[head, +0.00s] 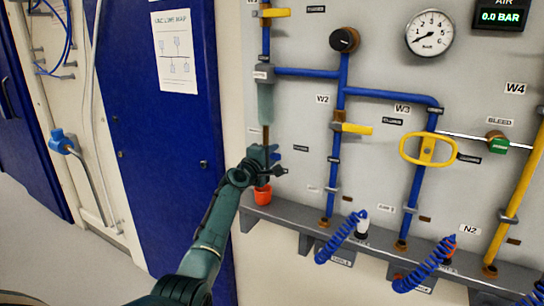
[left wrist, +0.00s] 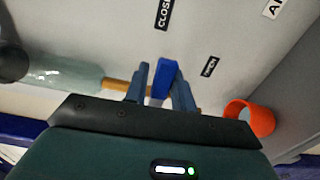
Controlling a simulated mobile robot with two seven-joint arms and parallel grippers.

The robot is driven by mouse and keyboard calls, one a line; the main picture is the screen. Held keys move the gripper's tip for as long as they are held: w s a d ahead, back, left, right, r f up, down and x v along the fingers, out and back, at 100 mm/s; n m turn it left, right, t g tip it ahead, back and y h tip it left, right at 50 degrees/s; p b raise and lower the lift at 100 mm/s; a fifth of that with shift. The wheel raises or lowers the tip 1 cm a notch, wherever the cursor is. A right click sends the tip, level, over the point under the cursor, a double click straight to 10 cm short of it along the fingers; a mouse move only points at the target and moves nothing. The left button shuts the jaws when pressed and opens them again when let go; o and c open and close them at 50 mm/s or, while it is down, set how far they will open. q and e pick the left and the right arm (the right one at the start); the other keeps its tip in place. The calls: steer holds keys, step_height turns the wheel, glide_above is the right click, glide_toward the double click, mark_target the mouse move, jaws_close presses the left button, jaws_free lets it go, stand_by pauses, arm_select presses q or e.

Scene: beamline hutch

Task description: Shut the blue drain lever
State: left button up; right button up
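The blue drain lever (left wrist: 164,80) stands out from the panel on a thin brass-coloured pipe (left wrist: 117,86) in the left wrist view. My left gripper (left wrist: 160,82) is around it, one finger on each side. A narrow gap shows between the lever and the left-hand finger; the other finger looks very close or touching. In the head view my left gripper (head: 274,162) is at the lower left of the panel, below the clear sight tube (head: 265,103), and mostly hides the lever. CLOSED (left wrist: 163,12) and OPEN (left wrist: 209,67) labels are beside the lever. My right gripper is out of view.
An orange cup (head: 262,195) sits just below the left gripper on the grey ledge (head: 290,217); it also shows in the wrist view (left wrist: 250,118). Yellow valve handles (head: 356,129) and coiled blue hoses (head: 342,238) are to the right. A blue door (head: 165,130) is left.

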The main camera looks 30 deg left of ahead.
arm_select(q)
steer(key=shift+o, duration=1.4)
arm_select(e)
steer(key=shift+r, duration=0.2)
arm_select(q)
steer(key=shift+s, duration=0.5)
steer(key=s+p, duration=0.1)
steer(key=s, duration=1.1)
steer(key=shift+a, duration=0.2)
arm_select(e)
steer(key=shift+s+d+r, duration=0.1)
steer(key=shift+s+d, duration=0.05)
arm_select(q)
steer(key=shift+s, duration=0.1)
